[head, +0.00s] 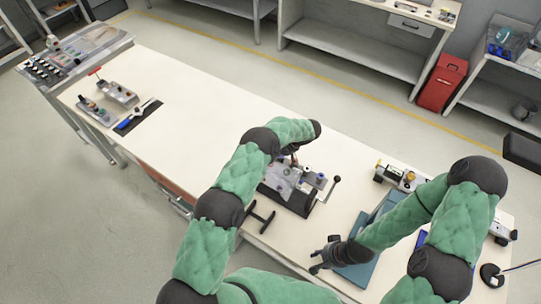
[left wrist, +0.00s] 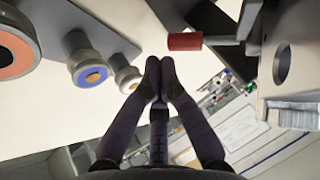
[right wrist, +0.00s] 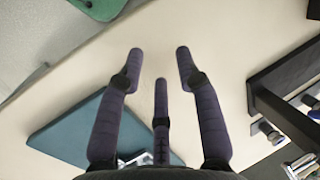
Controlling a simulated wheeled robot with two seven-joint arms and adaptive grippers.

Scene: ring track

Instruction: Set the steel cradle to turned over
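The steel cradle (head: 283,176) is a grey plate on a dark stand in the middle of the long table. It bears several round pieces, and a crank with a dark knob (head: 337,179) stands at its right. The left wrist view shows part of a grey plate (left wrist: 75,42) with round pieces close up. My left gripper (head: 294,161) is at the cradle's far side, partly hidden by its arm. Its fingertips (left wrist: 160,66) are together with nothing seen between them, just short of a red cylinder (left wrist: 185,41). My right gripper (head: 316,262) is open and empty near the table's front edge (right wrist: 160,65).
A teal mat (head: 357,270) lies beside my right gripper. A black H-shaped piece (head: 259,217) lies left of the cradle. A device with yellow parts (head: 400,176) stands at the right. The table's left-middle is clear; small fixtures (head: 118,93) stand at its far left end.

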